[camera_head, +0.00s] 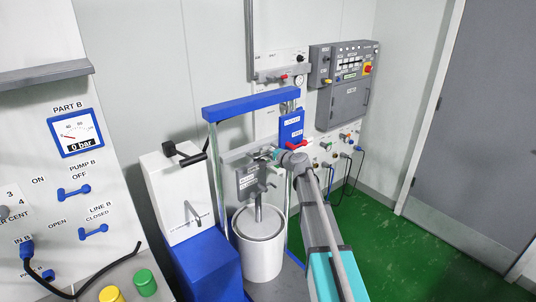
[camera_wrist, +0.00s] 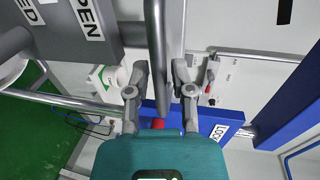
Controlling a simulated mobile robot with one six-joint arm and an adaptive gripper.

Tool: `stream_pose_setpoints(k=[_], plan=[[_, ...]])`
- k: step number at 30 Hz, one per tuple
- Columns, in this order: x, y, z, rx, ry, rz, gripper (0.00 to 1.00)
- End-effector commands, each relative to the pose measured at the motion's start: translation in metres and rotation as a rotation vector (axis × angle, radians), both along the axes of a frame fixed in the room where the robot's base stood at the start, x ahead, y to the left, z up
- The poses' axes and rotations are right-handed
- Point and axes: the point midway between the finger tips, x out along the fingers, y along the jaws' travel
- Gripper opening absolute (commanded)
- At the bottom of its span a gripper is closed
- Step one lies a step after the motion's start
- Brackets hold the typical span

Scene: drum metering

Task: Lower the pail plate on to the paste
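A white pail (camera_head: 259,259) stands on the floor plate inside a blue and silver frame. A round grey plate (camera_head: 260,222) lies at the pail's mouth, with an upright rod rising from it to a grey labelled box (camera_head: 249,182). Whether the plate touches paste cannot be seen. My gripper (camera_head: 281,156) is beside the box at its upper right. In the wrist view my gripper (camera_wrist: 160,72) has one finger on each side of a grey lever (camera_wrist: 159,40). Whether the fingers press on the lever is unclear.
A blue crossbar (camera_head: 250,104) spans the frame above the box. A blue sign (camera_head: 291,130) hangs at its right post. A white and blue cabinet (camera_head: 183,200) stands close on the left. Valves and a hose line the back wall. Green floor (camera_head: 410,240) is clear at right.

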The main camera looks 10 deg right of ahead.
Motion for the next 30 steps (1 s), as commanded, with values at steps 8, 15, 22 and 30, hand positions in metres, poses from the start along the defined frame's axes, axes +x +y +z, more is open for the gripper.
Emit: stream_pose_setpoints(k=[8, 15, 22, 30], plan=[[0.0, 0.0, 0.0, 0.0, 0.0, 0.0, 0.0], [0.0, 0.0, -0.004, 0.0, 0.0, 0.0, 0.0], [0.0, 0.0, -0.013, -0.001, 0.0, 0.0, 0.0], [-0.001, 0.0, -0.012, -0.001, 0.001, 0.001, 0.0]])
